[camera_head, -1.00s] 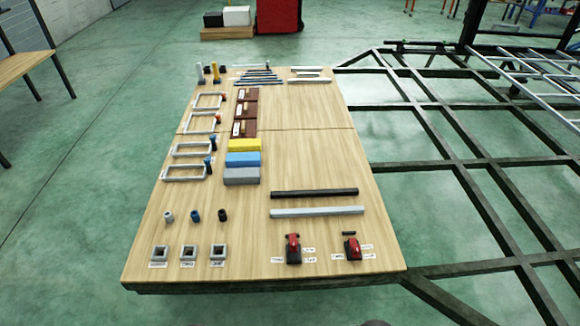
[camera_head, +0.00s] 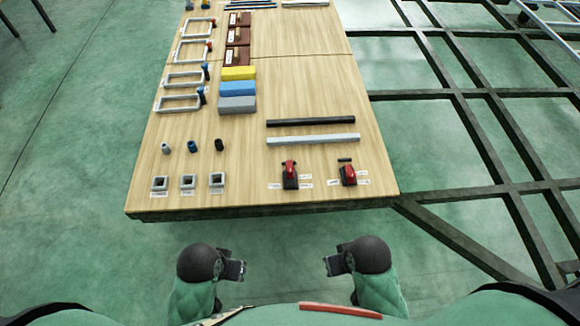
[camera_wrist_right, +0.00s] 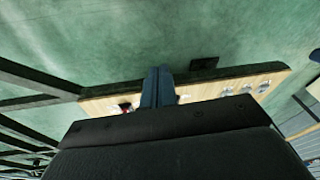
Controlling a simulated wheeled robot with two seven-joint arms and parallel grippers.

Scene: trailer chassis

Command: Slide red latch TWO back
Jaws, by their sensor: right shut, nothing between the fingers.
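Two red latches on dark bases stand near the table's front right: a left one (camera_head: 290,172) and a right one (camera_head: 348,175). Small white labels lie beside both, too small to read, so I cannot tell which is TWO. One red latch (camera_wrist_right: 125,106) also shows in the right wrist view, left of the fingers. My right gripper (camera_head: 329,265) is shut and empty, in front of the table and clear of it; its fingers (camera_wrist_right: 158,88) show together in the right wrist view. My left gripper (camera_head: 240,269) is also in front of the table, touching nothing; its jaw state is unclear.
The wooden table (camera_head: 330,80) holds a black bar (camera_head: 310,123) and a pale bar (camera_head: 310,139) behind the latches. Coloured blocks, square sockets and handles stand to the left. A dark chassis frame (camera_head: 470,190) extends right. Open floor separates me from the table.

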